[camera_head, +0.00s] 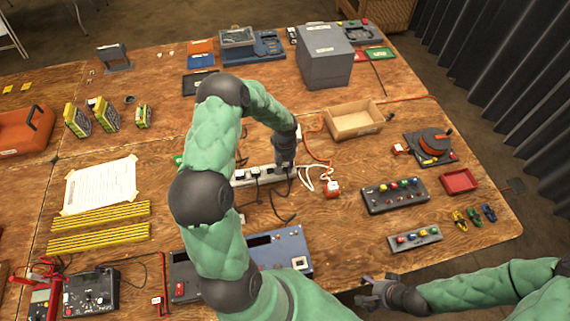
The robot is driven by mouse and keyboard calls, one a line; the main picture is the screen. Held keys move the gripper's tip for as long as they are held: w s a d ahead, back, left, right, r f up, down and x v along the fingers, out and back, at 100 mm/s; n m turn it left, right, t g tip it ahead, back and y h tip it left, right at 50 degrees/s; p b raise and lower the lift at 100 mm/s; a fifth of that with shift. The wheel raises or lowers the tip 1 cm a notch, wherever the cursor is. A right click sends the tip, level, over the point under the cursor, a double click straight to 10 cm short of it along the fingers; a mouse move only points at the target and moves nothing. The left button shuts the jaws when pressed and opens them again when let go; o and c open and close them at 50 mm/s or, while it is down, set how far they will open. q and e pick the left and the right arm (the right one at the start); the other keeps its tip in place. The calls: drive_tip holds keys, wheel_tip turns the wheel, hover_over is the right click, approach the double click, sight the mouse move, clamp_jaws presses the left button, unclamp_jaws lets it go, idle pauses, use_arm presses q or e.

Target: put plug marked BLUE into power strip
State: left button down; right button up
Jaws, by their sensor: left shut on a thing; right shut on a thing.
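The white power strip (240,181) lies near the middle of the table, with dark plugs (255,172) standing in or on it. My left gripper (284,165) points down at the strip's right part, shut on what looks like a dark plug, mostly hidden by the fingers. I cannot read a BLUE mark or tell whether this plug sits in a socket. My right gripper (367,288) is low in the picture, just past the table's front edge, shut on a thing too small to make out.
A blue-grey panel (290,250) is nearer me. A wooden tray (352,121) and button boxes (395,195) stand to the right. Bare table lies between.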

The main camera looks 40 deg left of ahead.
use_arm(q)
drive_tip(key=shift+f, duration=0.1)
use_arm(e)
drive_tip(key=shift+o, duration=0.3)
drive_tip(key=shift+f, duration=0.2)
use_arm(q)
drive_tip(key=c, duration=0.7)
unclamp_jaws()
drive_tip(key=shift+c, duration=0.2)
drive_tip(key=o, duration=0.3)
drive_tip(key=shift+o, duration=0.2)
drive_tip(key=shift+w+r+p, duration=0.1)
drive_tip(key=shift+r+p, duration=1.15)
drive_tip(key=shift+r, duration=1.05)
use_arm(e)
drive_tip(key=shift+r, duration=1.25)
drive_tip(key=shift+c, duration=0.5)
use_arm(q)
drive_tip(key=shift+r+p, duration=0.8)
drive_tip(key=shift+r, duration=0.7)
use_arm(e)
drive_tip(key=shift+r, duration=0.85)
